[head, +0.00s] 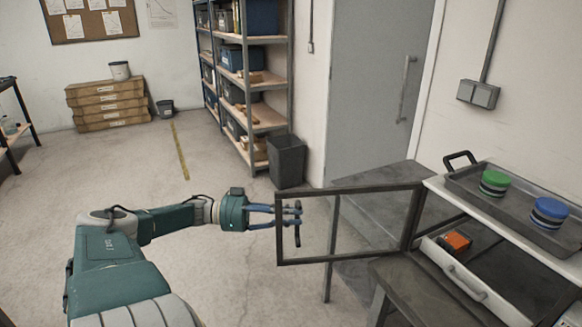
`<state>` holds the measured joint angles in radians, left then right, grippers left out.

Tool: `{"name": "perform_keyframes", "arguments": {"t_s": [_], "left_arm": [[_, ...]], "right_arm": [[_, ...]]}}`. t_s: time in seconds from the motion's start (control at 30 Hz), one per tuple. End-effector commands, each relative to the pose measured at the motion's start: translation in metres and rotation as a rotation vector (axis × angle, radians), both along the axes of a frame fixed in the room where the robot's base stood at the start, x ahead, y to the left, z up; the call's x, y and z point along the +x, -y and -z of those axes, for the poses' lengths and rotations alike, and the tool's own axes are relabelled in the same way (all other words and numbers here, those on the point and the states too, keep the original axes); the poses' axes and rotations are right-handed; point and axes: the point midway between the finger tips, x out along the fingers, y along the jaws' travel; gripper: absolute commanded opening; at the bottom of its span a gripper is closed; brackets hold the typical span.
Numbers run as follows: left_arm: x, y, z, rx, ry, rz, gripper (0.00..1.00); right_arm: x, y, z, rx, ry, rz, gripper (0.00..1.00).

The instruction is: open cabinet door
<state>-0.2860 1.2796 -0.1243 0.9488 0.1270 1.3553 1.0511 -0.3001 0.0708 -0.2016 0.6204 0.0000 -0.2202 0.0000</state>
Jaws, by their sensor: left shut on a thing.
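The cabinet door (350,257) is a dark frame around a clear pane. It stands swung out to the left of the cabinet (436,187), with its hinge side at the cabinet's near left edge. My left gripper (289,214) is at the door's free left edge, shut on the dark upright door handle (297,236). The fingers partly cover the handle. My left arm reaches in from the lower left. My right gripper is out of view.
A tray (462,187) on the cabinet holds green (494,178) and blue (550,207) stacked round items. A white drawer (470,285) holds an orange thing (456,241). A grey bench and stool stand close by. A dark bin (286,161) and shelves are behind. Open floor lies left.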

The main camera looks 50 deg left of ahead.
Motion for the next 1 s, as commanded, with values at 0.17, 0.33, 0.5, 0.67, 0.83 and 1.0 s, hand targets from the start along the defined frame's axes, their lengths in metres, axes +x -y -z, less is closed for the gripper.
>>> {"name": "perform_keyframes", "arguments": {"t_s": [0.17,0.33,0.5,0.67,0.83,1.0], "left_arm": [[0.0,0.001,0.001,0.0,-0.002,0.002,0.34],[0.0,0.001,0.0,0.001,-0.001,0.002,0.38],[0.0,0.0,0.0,0.0,0.0,0.002,0.38],[-0.007,-0.006,0.001,0.0,-0.002,0.0,0.38],[-0.032,-0.027,0.001,0.002,-0.002,-0.003,0.38],[-0.062,-0.051,0.001,0.003,0.0,-0.003,0.38]], "right_arm": [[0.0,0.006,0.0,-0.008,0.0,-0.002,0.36],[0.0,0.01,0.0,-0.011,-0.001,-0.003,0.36],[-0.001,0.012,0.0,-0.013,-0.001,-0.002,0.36],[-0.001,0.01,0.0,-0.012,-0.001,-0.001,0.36],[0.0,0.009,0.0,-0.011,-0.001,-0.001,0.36],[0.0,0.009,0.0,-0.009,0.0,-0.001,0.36]]}}
